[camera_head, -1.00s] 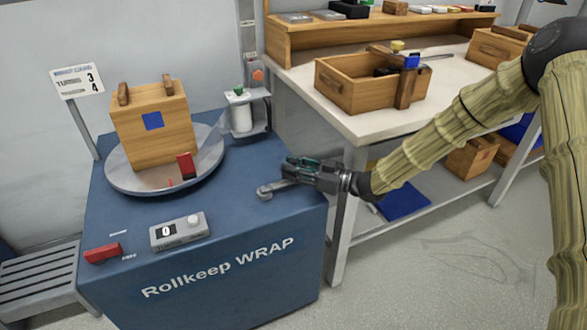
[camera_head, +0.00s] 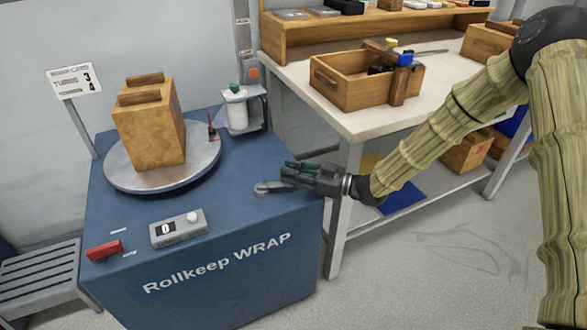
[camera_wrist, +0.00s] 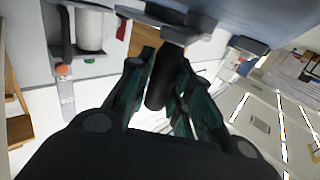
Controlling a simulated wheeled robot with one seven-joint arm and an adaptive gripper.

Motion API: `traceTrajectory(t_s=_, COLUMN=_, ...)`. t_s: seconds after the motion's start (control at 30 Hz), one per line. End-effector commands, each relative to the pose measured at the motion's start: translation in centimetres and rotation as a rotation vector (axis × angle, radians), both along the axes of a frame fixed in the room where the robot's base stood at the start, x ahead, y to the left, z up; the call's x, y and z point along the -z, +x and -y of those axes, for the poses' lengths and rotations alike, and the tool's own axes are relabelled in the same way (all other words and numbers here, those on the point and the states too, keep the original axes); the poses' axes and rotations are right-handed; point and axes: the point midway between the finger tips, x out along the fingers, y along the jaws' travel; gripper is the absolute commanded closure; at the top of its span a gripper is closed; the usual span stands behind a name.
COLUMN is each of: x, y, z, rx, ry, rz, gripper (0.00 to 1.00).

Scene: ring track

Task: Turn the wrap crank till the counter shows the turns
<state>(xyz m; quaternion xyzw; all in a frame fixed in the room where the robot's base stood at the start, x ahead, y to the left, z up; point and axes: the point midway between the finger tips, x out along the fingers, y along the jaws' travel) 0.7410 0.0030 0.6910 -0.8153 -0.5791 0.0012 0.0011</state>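The wrap crank (camera_head: 268,187) is a grey arm on the right of the blue machine top. My gripper (camera_head: 290,175) is at its outer end, and in the wrist view my gripper (camera_wrist: 165,85) has its fingers closed around the crank's dark cylindrical handle (camera_wrist: 160,88). The counter (camera_head: 178,228) is a grey box with a white knob, and its window reads 0. The turntable (camera_head: 200,166) carries an upright wooden crate (camera_head: 150,130) with two handles on top.
A red switch (camera_head: 104,251) is at the machine's front left. A white film roll (camera_head: 236,110) stands behind the turntable. A workbench (camera_head: 362,122) with an open wooden box (camera_head: 345,88) stands to the right, close to my arm. Floor is clear at the lower right.

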Motion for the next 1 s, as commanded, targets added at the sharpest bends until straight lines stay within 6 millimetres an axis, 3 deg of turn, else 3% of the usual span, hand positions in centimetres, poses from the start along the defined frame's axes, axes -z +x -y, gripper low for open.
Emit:
traceTrajectory(t_s=0.03, x=-0.3, y=0.5, z=0.0, rx=0.007, ry=0.002, rz=0.007, gripper=0.71)
traceTrajectory(t_s=0.1, x=-0.3, y=0.6, z=0.0, rx=0.007, ry=0.001, rz=0.008, gripper=0.58)
traceTrajectory(t_s=0.13, x=-0.3, y=0.6, z=0.1, rx=0.008, ry=0.001, rz=0.008, gripper=0.57)
traceTrajectory(t_s=0.57, x=-0.3, y=0.2, z=1.1, rx=0.009, ry=0.001, rz=0.007, gripper=0.57)
traceTrajectory(t_s=1.0, x=-0.4, y=-2.2, z=8.0, rx=0.011, ry=0.003, rz=0.007, gripper=0.57)
